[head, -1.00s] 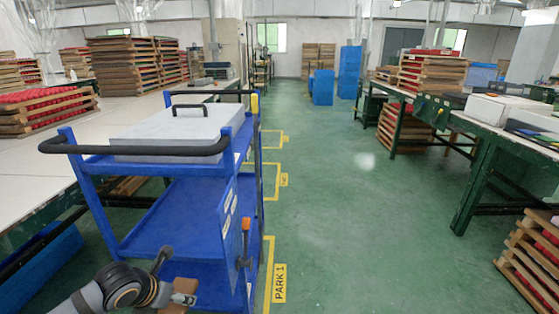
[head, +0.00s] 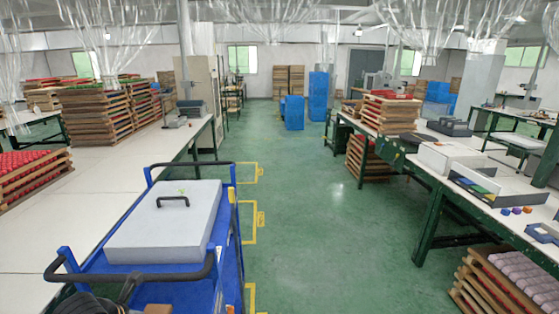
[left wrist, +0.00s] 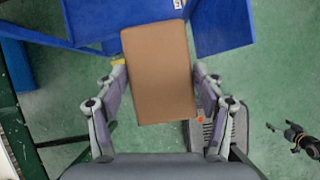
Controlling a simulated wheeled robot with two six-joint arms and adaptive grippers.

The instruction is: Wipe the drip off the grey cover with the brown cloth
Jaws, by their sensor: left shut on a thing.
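The grey cover (head: 140,230), a flat slab with a black handle (head: 173,202), lies on the top shelf of the blue cart (head: 232,215). A small yellow-green mark, the drip (head: 182,191), shows on the cover near its far edge, beyond the handle. My left gripper (left wrist: 160,78) is shut on the brown cloth (left wrist: 158,75), a flat rectangular pad held between the two fingers. In the head view only a bit of the cloth (head: 158,310) shows at the bottom edge, at the cart's near end. A small dark jointed part, maybe my right gripper (left wrist: 284,138), shows in the left wrist view; its jaws are unclear.
A long white table (head: 100,155) with stacked wooden trays (head: 97,115) runs along the left. The cart's black push bar (head: 130,278) stands at its near end. The green floor (head: 300,225) right of the cart is clear, up to a green-legged bench (head: 430,215).

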